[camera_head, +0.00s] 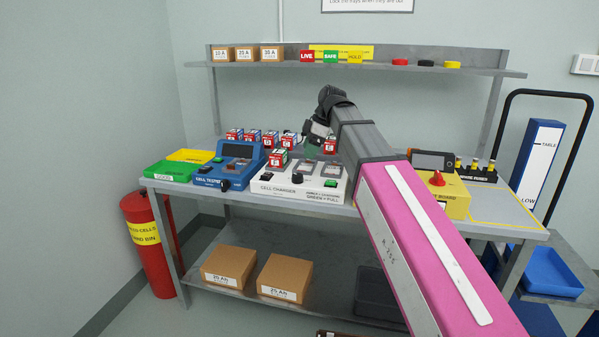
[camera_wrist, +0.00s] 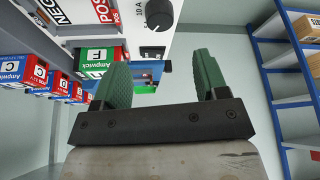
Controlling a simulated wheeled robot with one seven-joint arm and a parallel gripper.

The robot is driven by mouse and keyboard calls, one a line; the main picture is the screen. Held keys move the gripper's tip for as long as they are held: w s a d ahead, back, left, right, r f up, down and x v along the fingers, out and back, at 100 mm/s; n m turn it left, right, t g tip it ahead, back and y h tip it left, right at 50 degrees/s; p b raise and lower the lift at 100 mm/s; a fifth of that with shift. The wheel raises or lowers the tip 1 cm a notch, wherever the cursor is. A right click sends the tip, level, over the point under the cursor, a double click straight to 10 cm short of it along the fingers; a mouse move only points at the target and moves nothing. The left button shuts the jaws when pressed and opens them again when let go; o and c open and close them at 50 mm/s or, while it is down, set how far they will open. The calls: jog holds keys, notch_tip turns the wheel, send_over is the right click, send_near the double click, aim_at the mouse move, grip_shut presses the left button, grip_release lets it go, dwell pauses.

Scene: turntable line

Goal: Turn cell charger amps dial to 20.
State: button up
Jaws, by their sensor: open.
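The cell charger (camera_head: 285,192) is a white box in the middle of the bench, with a black dial (camera_head: 297,178) on its front panel. In the wrist view the dial (camera_wrist: 158,14) is at the top edge, partly cut off, beside a "10 A" mark. Its pointer setting cannot be read for sure. My gripper (camera_head: 311,151) is above the charger in the head view, partly hidden by my arm. In the wrist view my gripper (camera_wrist: 160,68) has its green fingers wide apart, with nothing between them. The dial is beyond the fingertips, apart from them.
Several red-and-white cells (camera_head: 253,137) stand behind and on the charger; one green-topped cell (camera_wrist: 97,60) shows near the left finger. The blue cell tester (camera_head: 232,165) is left of the charger. A yellow board (camera_head: 456,198) with a red knob is to the right.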

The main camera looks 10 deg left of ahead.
aim_at(298, 175)
jog(key=x, duration=1)
jog(key=shift+d, duration=0.1)
jog(key=shift+c, duration=0.3)
jog(key=c, duration=0.8)
